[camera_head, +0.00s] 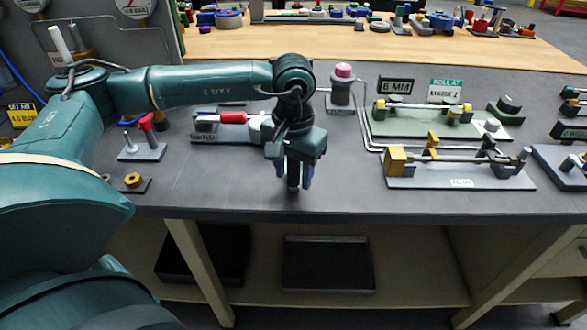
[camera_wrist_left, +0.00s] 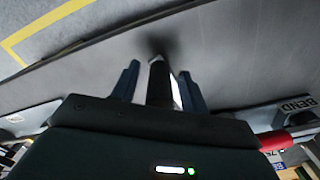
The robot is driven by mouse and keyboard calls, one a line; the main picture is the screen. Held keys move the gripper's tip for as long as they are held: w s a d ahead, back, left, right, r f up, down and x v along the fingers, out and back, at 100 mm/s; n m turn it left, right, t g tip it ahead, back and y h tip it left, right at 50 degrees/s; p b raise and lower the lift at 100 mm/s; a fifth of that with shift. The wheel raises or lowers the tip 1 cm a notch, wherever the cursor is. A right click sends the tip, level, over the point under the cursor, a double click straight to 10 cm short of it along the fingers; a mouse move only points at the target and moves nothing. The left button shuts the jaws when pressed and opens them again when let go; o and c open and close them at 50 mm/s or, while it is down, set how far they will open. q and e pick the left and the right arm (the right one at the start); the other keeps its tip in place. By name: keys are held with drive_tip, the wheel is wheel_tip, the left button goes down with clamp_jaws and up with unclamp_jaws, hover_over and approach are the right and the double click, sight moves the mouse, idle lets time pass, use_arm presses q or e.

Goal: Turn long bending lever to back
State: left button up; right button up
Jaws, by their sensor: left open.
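My left gripper (camera_head: 295,183) points down near the front edge of the workbench, right of a small fixture (camera_head: 212,133) with a red-handled lever (camera_head: 232,118). In the left wrist view, the two blue fingers (camera_wrist_left: 158,85) are open and apart. A black cylindrical bar (camera_wrist_left: 158,82), which looks like the long lever's handle, lies between them, with visible gaps to each side. In the head view, my gripper hides most of this bar, so its other end and mount cannot be told. A red handle (camera_wrist_left: 285,140) and a "BEND" label (camera_wrist_left: 297,106) show at the right of the wrist view. My right gripper is not in view.
Right of my gripper stand a pink-topped post (camera_head: 343,88), a plate with a horizontal rod (camera_head: 440,108) and another rod fixture (camera_head: 460,180). A small red lever (camera_head: 147,123) stands at left. The workbench's front strip (camera_head: 340,200) is clear.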

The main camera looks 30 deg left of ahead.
use_arm(q)
clamp_jaws()
idle(0.4)
